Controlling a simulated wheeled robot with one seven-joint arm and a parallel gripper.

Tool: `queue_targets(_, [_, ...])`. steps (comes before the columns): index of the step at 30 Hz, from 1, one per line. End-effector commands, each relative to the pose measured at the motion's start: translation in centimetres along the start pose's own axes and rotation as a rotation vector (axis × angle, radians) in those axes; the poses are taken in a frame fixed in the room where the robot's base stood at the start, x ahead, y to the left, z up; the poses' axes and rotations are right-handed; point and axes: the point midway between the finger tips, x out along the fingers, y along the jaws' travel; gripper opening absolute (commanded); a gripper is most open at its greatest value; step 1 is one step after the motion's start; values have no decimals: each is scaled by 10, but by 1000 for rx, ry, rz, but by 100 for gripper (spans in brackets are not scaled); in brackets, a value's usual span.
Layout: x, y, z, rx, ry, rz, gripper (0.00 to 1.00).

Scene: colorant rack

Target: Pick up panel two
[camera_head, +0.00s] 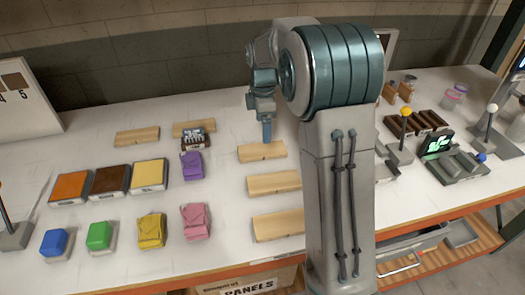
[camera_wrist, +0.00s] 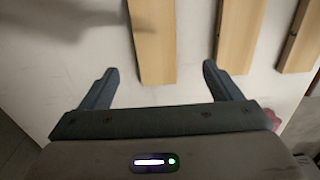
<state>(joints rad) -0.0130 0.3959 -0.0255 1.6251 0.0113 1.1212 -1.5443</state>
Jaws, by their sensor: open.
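Several plain wooden panels lie on the white table. Three form a column in the head view: a far one (camera_head: 262,153), a middle one (camera_head: 273,184) and a near one (camera_head: 278,226). No number can be read on them, so I cannot tell which is panel two. My gripper (camera_head: 267,131) points down over the far panel of that column. In the wrist view my gripper (camera_wrist: 158,69) is open and empty. One panel (camera_wrist: 153,40) lies between the lines of its fingers, its near end short of the palm. Two more panels lie to the right.
Two more wooden boards (camera_head: 137,136) lie at the back left. Orange, brown and cream blocks (camera_head: 71,188), a purple pouch (camera_head: 192,166), and blue and green blocks (camera_head: 98,236) fill the left. Racks and small stands (camera_head: 452,165) stand right of my arm.

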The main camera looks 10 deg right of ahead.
Motion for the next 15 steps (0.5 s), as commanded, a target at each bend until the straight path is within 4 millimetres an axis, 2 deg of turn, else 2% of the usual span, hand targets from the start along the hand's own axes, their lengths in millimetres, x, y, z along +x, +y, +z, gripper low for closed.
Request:
queue_targets(3, [23,-1,0,0,0,-4,85])
queue_targets(11, [44,0,0,2,-1,-1,85])
queue_targets(15, [61,4,1,2,-1,-3,85])
